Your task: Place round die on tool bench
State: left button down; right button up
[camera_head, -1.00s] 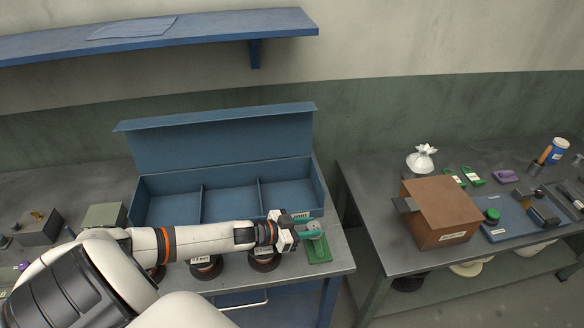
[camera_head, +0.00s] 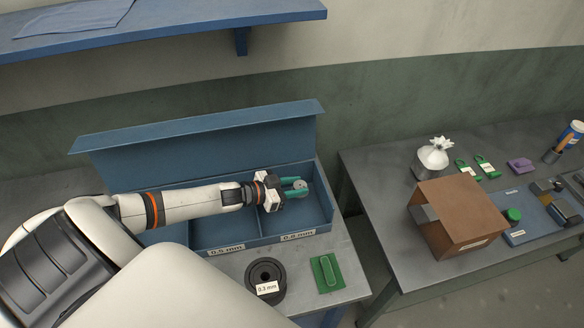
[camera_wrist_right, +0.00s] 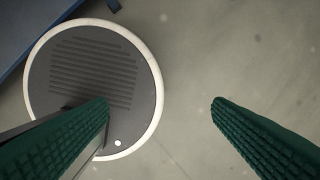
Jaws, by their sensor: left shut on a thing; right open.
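The round die (camera_head: 300,187) is a small grey disc with a dark centre. My left gripper (camera_head: 296,187) has teal fingers and is shut on it, over the right part of the open blue box (camera_head: 208,243); its height above the box floor is hard to tell. The grey bench (camera_head: 395,265) at the right carries tools and is apart from the left bench (camera_head: 344,262). In the right wrist view, my right gripper (camera_wrist_right: 162,102) is open and empty, with floor showing between its green fingers. It is not in the head view.
A black spool (camera_head: 265,274) labelled 0.3 mm and a green pad (camera_head: 327,272) lie in front of the box. A gap separates the benches.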

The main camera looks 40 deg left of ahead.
aim_at(294, 209)
pick_arm(q)
jog(key=shift+s+d+f+b, duration=0.15)
jog(key=shift+d+f+b, duration=0.05)
jog(key=shift+f+b, duration=0.35)
jog(key=shift+s+d+f+b, duration=0.1)
jog(key=shift+d+f+b, duration=0.1)
jog(key=shift+f+b, duration=0.35)
jog(key=f+b, duration=0.3)
jog(key=shift+w+a+f, duration=0.15)
jog(key=shift+a+f, duration=0.1)
jog(key=shift+f, duration=0.1)
jog(key=shift+f+b, duration=0.15)
jog(key=shift+b, duration=0.25)
pick_arm(e)
notch_tip(294, 209, down, 6)
jog(key=s, duration=0.1)
jog(key=shift+d+f, duration=0.15)
jog(key=shift+d, duration=0.1)
jog(key=shift+s+d, duration=0.1)
pick_arm(q)
jog(key=shift+f, duration=0.2)
pick_arm(e)
jog(key=shift+s+d+f, duration=0.1)
jog(key=shift+d+f, duration=0.15)
pick_arm(q)
jog(key=shift+s+d+f+b, duration=0.1)
jog(key=shift+s+f+b, duration=0.1)
jog(key=shift+f+b, duration=0.1)
pick_arm(e)
jog(key=shift+f, duration=0.15)
